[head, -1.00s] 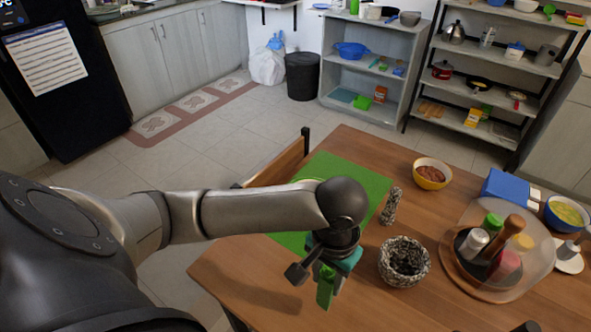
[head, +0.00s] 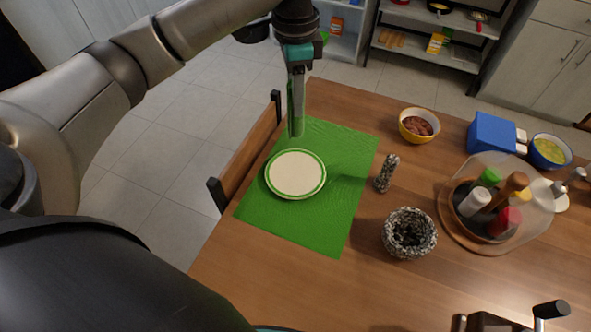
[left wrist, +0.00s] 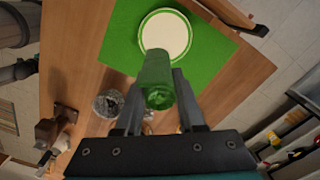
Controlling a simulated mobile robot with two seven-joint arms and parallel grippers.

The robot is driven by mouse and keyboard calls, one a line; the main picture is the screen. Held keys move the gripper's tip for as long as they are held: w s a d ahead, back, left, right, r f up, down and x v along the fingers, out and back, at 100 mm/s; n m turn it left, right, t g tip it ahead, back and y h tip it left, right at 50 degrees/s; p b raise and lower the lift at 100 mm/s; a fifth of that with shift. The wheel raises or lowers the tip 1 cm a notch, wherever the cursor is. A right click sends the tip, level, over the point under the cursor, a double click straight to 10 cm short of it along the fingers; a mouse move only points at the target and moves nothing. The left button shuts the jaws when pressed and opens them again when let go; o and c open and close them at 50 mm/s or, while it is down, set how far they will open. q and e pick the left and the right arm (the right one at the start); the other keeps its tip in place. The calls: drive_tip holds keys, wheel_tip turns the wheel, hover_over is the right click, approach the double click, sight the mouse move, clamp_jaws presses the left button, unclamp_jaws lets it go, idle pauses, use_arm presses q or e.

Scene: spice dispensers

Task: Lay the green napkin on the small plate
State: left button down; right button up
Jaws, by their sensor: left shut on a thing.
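The small plate (head: 296,174), cream with a green rim, lies flat and empty on a green placemat (head: 318,235). It also shows near the top of the left wrist view (left wrist: 167,32). My left gripper (head: 296,122) is shut on the green napkin (head: 291,108), a narrow rolled bundle hanging down between the fingers. In the left wrist view the napkin (left wrist: 155,80) juts out from the fingers towards the plate and overlaps its lower edge in the picture. In the head view it hangs above the placemat's far left part, behind the plate.
A wooden chair (head: 243,160) stands against the table's left edge. A speckled shaker (head: 387,173) and a speckled mortar (head: 409,235) stand right of the placemat. Farther right are a yellow bowl (head: 419,125) and a clear-domed condiment tray (head: 448,222).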

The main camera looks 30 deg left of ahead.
sight(295, 130)
use_arm(q)
drive_tip(key=shift+w+a+r+m, duration=0.15)
drive_tip(key=shift+w+r+m, duration=0.2)
drive_tip(key=shift+r, duration=0.25)
drive_tip(key=shift+w+a+r+m, duration=0.1)
drive_tip(key=shift+w+r+m, duration=0.2)
drive_tip(key=shift+r, duration=0.25)
wheel_tip(295, 130, down, 13)
drive_tip(key=b, duration=0.2)
drive_tip(key=shift+a+b, duration=0.1)
drive_tip(key=shift+b, duration=0.3)
wheel_tip(295, 130, down, 7)
drive_tip(key=b, duration=0.1)
drive_tip(key=shift+r, duration=0.15)
drive_tip(key=c, duration=0.5)
unclamp_jaws()
